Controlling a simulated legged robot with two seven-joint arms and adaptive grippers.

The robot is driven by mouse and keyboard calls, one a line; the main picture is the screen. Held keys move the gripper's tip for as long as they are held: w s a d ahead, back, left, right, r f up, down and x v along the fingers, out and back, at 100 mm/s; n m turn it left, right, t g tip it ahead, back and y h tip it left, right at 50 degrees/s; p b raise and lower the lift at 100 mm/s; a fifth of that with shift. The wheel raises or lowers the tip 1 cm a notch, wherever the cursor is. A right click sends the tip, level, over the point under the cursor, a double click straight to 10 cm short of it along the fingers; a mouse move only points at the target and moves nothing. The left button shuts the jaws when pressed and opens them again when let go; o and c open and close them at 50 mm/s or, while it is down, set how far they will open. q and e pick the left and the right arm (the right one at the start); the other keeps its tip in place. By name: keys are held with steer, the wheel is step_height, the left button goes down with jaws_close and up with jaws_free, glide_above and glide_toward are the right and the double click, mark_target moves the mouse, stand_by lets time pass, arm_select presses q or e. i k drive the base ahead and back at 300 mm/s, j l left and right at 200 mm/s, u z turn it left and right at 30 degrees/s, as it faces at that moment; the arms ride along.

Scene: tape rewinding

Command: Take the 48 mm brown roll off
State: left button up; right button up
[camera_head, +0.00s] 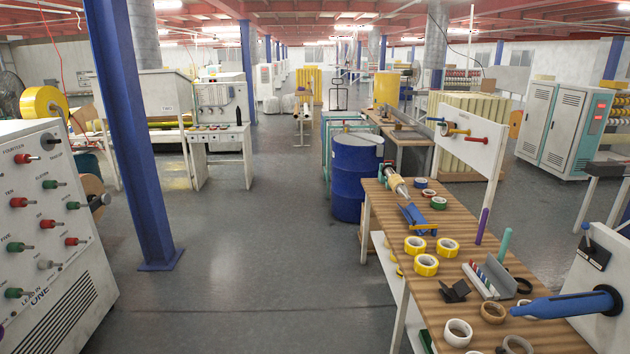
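Several rolls lie on the wooden-topped workbench (386,208) at the right. A brown roll (484,313) lies flat near the front, left of the tip of a blue shaft (570,304). Another brownish roll (506,345) is partly cut by the bottom edge. A white board with pegs carries a yellow-brown roll (449,129). Widths cannot be read, so I cannot tell which roll is 48 mm. Neither of my grippers is in view.
Yellow rolls (426,265), a cream roll (457,325) and a grey tray (489,277) also lie on the bench. A blue drum (354,185) stands behind it. A blue pillar (135,140) and a white control cabinet (60,290) stand left. The middle floor is clear.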

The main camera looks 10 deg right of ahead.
mark_target(444, 131)
steer(key=i+z, duration=0.1)
steer(key=i, duration=0.5)
steer(key=i+l+z, duration=0.1)
steer(key=i, duration=1.15)
steer(key=i+j+z, duration=0.15)
steer(key=i, duration=0.45)
steer(key=i+z, duration=0.1)
steer(key=i, duration=0.55)
steer(key=i+j+z, duration=0.1)
steer(key=i, duration=0.5)
steer(key=i+j+z, duration=0.1)
steer(key=i+j, duration=0.2)
steer(key=i, duration=0.3)
